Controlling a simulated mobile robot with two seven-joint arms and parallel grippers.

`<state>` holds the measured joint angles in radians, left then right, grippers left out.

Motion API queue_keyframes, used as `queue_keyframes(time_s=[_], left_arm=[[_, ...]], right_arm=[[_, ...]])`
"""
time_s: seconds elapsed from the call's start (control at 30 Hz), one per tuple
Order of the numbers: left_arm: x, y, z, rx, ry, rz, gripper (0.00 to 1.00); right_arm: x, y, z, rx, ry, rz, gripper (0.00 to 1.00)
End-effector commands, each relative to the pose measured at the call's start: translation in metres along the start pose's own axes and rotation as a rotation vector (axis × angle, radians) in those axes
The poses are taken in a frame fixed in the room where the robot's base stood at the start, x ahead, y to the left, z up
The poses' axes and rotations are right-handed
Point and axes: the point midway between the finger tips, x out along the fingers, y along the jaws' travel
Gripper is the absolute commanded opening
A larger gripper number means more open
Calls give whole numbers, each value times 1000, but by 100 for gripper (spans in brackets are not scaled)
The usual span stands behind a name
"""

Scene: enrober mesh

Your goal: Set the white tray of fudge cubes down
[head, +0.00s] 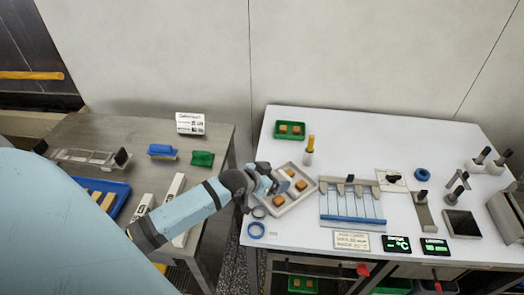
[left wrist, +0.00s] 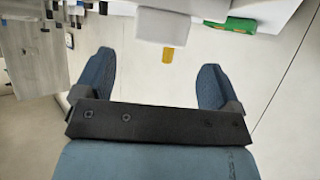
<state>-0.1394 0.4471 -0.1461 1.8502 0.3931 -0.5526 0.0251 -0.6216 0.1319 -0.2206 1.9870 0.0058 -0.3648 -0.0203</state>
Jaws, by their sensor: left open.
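The white tray (head: 291,197) sits on the white table, left of the table's middle, with several brown fudge cubes (head: 301,185) in it. It looks flat on the table top. My left gripper (head: 284,181) is over the tray's left part and hides some of it. In the left wrist view the two blue fingers (left wrist: 155,74) are spread wide with nothing between them. A pale block-like shape (left wrist: 162,26) lies beyond the fingertips there; I cannot tell whether it is the tray. My right gripper is not in view.
A green tray with cubes (head: 281,135) and a yellow-topped tool (head: 310,146) stand behind the white tray. A grey table (head: 95,130) with a blue tray (head: 121,190) is at left.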

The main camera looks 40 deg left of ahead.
Motion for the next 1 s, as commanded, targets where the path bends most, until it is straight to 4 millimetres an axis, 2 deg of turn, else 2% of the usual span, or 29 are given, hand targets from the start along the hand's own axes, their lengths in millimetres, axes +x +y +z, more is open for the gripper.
queue_keyframes(time_s=[0.03,0.2,0.4,1.0], left_arm=[[-12,1,2,2,-1,1,89],[-44,1,1,1,-1,1,89],[-65,0,0,0,-1,0,89],[-67,0,0,-1,0,0,89]], right_arm=[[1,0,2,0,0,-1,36],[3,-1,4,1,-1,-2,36],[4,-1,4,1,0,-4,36],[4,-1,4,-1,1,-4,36]])
